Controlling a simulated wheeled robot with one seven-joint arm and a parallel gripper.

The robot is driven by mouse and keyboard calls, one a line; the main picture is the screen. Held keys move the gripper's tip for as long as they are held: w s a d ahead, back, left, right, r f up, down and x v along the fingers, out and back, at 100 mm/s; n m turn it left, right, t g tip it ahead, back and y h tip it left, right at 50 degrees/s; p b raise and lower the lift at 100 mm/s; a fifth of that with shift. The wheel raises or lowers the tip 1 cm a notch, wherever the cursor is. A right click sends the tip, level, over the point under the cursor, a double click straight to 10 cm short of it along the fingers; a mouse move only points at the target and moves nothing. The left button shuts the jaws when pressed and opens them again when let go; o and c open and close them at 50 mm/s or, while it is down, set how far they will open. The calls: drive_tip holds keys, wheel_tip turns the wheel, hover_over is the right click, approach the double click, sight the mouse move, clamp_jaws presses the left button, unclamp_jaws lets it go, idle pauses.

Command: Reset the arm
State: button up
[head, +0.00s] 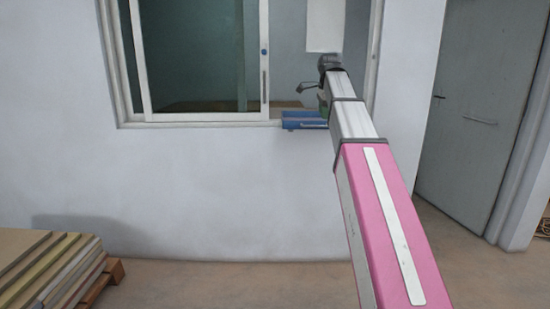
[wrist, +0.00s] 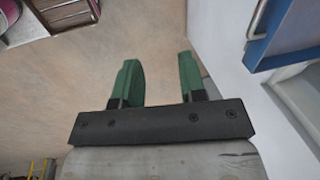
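My arm reaches forward towards the window in the head view. My gripper shows in the wrist view (wrist: 158,66) with its two green fingers spread apart and nothing between them. Bare floor shows beyond the fingers. In the head view the gripper is mostly hidden behind the end of the arm; only a bit of green shows beside the blue object.
A blue object (head: 303,121) is at the window sill, left of the arm's end; a blue surface with a metal handle (wrist: 290,35) is right of the fingers, apart from them. Stacked boards (head: 45,268) lie lower left. A grey door (head: 478,110) stands right.

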drive_tip(key=s+f+n+g, duration=0.1)
drive_tip(key=s+f+n, duration=0.25)
drive_tip(key=f, duration=1.25)
drive_tip(key=s+f+n, duration=0.3)
drive_tip(key=f+n, duration=0.2)
drive_tip(key=f, duration=1)
drive_tip(key=s+f+n, duration=0.4)
drive_tip(key=s+f, duration=0.4)
drive_tip(key=f, duration=0.4)
drive_tip(key=s+f+n+g, duration=0.1)
drive_tip(key=s+f+n, duration=0.4)
drive_tip(key=s+f, duration=0.4)
wheel_tip(320, 180, down, 3)
drive_tip(key=shift+s+r, duration=0.15)
drive_tip(key=shift+a, duration=0.1)
